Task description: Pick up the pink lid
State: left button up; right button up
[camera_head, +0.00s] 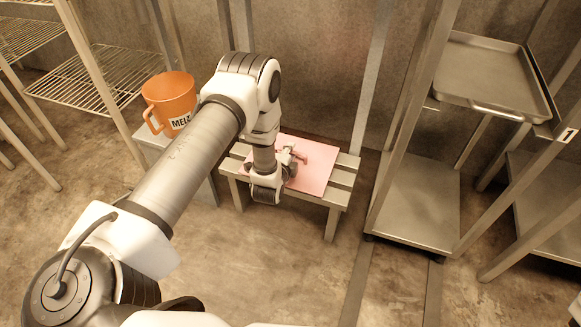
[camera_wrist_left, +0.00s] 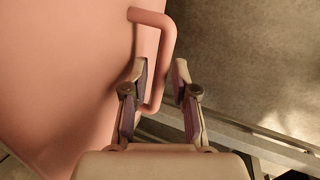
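The pink lid (camera_head: 318,160) lies flat on a slatted metal bench (camera_head: 343,178). In the left wrist view the lid (camera_wrist_left: 60,70) fills the left side, and its bar handle (camera_wrist_left: 168,50) stands out near the lid's right edge. My left gripper (camera_head: 290,158) is over the lid, and my arm hides part of the lid and bench. In the wrist view the left gripper (camera_wrist_left: 161,75) is open, with its fingertips apart on either side of the handle's lower part. My right gripper is not in view.
An orange mug (camera_head: 170,100) with a label stands on a grey stand (camera_head: 205,188) left of the bench. Wire shelves (camera_head: 95,80) are at the far left. A metal rack with a tray (camera_head: 490,75) stands to the right. The floor in front is clear.

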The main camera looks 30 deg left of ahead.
pick_arm(q)
jog(key=shift+w+a+f, duration=0.15)
jog(key=shift+w+f, duration=0.1)
jog(key=shift+w, duration=0.15)
jog(key=shift+r, duration=0.1)
grip_shut()
jog(key=shift+r, duration=0.1)
